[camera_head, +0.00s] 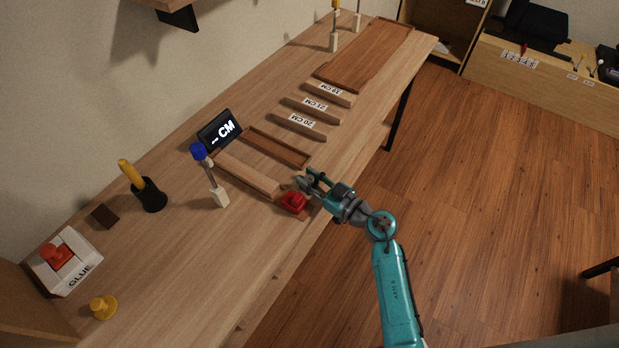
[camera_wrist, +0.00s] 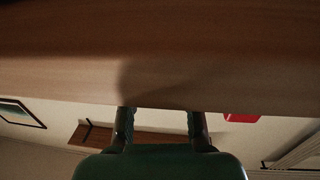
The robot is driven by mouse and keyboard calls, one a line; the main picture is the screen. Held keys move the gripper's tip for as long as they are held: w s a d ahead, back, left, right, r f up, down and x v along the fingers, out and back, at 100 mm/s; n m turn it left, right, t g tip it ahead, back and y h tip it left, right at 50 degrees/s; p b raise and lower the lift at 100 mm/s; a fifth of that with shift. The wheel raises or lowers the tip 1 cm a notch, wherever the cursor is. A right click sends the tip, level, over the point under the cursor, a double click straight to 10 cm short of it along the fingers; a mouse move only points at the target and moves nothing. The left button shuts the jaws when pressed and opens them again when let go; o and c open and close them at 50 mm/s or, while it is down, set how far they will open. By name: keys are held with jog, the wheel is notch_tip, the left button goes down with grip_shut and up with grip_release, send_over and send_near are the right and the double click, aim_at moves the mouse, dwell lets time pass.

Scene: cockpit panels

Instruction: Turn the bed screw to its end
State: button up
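A red knob-like part (camera_head: 293,203) sits at the bench's front edge, at the near end of a low wooden bed (camera_head: 250,175). It may be the bed screw, but no label confirms this. My gripper (camera_head: 308,182) is just right of and behind the red part in the head view, at the bench edge. In the wrist view my gripper's two fingers (camera_wrist: 161,122) stand apart with nothing visible between them. A red part (camera_wrist: 241,117) shows right of the fingers there, partly cut off by the wood surface. I cannot tell whether the gripper touches it.
The floor (camera_head: 480,200) to the right is clear.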

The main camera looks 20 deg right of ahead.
grip_shut()
jog(key=shift+d+n+g+y, duration=0.1)
jog(key=shift+n+g+y, duration=0.2)
jog(key=shift+y, duration=0.1)
jog(key=n+g+y, duration=0.4)
jog(key=y, duration=0.1)
jog(key=shift+w+r+n+g, duration=0.1)
jog(key=shift+n+g, duration=0.2)
jog(key=shift+g, duration=0.1)
jog(key=n+g+y, duration=0.1)
jog(key=n+g, duration=0.1)
jog(key=g, duration=0.2)
jog(key=n+g+y, duration=0.2)
jog(key=n+g, duration=0.1)
jog(key=shift+g, duration=0.4)
jog(key=shift+n+g, duration=0.4)
jog(key=o, duration=0.7)
grip_release()
